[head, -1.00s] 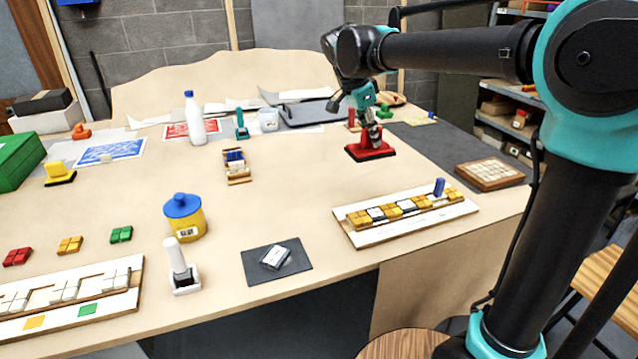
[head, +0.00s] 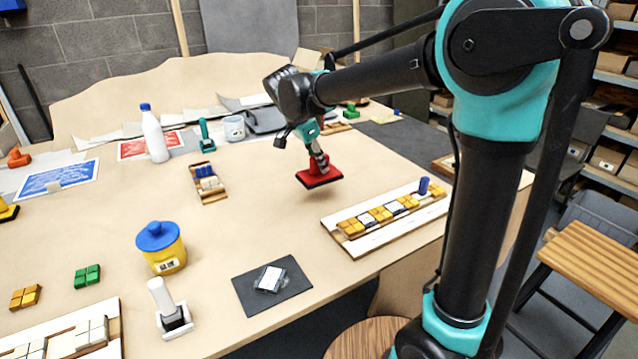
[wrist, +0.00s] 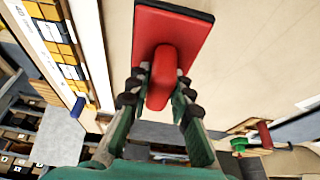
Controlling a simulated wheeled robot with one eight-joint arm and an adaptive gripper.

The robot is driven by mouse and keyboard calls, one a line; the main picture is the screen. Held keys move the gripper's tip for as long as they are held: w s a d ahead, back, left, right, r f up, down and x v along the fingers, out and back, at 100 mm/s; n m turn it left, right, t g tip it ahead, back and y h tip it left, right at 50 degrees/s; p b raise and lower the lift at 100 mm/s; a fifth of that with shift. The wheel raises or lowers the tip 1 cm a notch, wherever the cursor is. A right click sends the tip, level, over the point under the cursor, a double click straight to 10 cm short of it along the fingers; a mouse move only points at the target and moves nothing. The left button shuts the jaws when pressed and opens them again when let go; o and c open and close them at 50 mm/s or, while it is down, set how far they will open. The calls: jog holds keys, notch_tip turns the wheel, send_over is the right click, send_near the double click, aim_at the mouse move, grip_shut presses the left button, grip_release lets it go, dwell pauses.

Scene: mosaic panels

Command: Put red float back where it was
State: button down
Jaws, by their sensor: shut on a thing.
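The red float (head: 321,176) has a red body, a raised handle and a dark pad underneath. My gripper (head: 318,158) is shut on its handle and holds it over the table's right-middle part, seemingly a little above the surface. In the wrist view the red float (wrist: 185,30) fills the top centre, with my gripper's fingers (wrist: 161,92) on both sides of the handle. The original place of the float is not marked in any way that I can make out.
A white panel with yellow and white tiles (head: 390,215) lies in front and right of the float, with a blue cylinder (head: 424,186) on it. A wooden tray (head: 209,183) lies to the left. A yellow pot (head: 161,248) and dark mat (head: 271,286) are nearer. Bare table lies between.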

aim_at(311, 164)
jog(key=shift+f, duration=3.45)
jog(key=c, duration=1.4)
grip_release()
jog(key=shift+f, duration=0.15)
jog(key=shift+o, duration=0.2)
jog(key=v, duration=1.2)
jog(key=shift+s, duration=0.2)
